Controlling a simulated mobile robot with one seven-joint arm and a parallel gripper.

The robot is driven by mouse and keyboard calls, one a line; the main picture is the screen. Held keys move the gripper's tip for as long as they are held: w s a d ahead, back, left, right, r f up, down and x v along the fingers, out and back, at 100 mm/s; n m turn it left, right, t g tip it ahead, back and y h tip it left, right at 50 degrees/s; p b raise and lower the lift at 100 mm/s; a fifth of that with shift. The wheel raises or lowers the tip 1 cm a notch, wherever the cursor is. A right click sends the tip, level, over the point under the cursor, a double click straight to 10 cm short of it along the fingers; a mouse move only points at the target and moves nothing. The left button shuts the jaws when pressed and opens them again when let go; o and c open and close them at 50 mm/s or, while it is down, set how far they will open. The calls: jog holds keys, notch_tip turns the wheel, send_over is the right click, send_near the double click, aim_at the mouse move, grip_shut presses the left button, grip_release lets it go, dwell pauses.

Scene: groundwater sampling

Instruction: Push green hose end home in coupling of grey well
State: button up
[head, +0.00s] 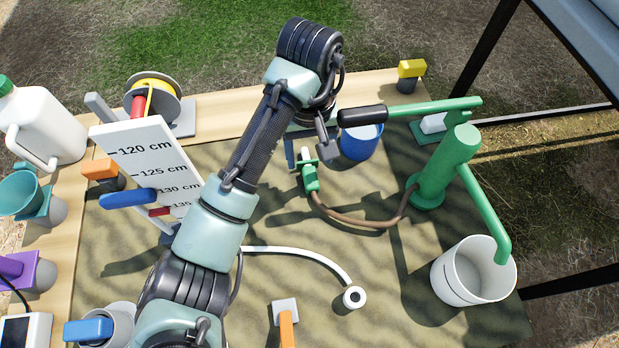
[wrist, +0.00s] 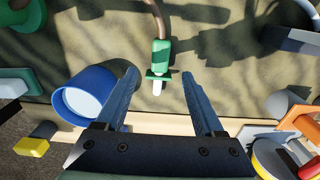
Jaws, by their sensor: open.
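The green hose end (head: 310,178) has a pale tip and a flange, and a brown hose (head: 360,221) runs from it to the green hand pump (head: 436,170). My gripper (head: 303,150) is above it, partly hidden by my arm. In the wrist view my gripper (wrist: 159,78) is open and empty, and the green hose end (wrist: 160,58) shows between the two fingertips, its white tip pointing back toward the palm. I see no contact with either finger. I cannot make out which thing is the grey well or its coupling; my arm hides part of the table.
A blue bucket (head: 360,143) stands close beside my gripper, near the left finger in the wrist view (wrist: 84,96). A white bucket (head: 461,278) is under the pump spout. A white curved tube (head: 300,254) lies on the mat. A depth board (head: 146,158) stands left.

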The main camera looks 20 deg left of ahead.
aim_at(310, 173)
jog(key=shift+f+b, duration=1.75)
jog(key=shift+f, duration=0.95)
jog(key=shift+r, duration=0.1)
jog(key=shift+c, duration=0.3)
grip_shut()
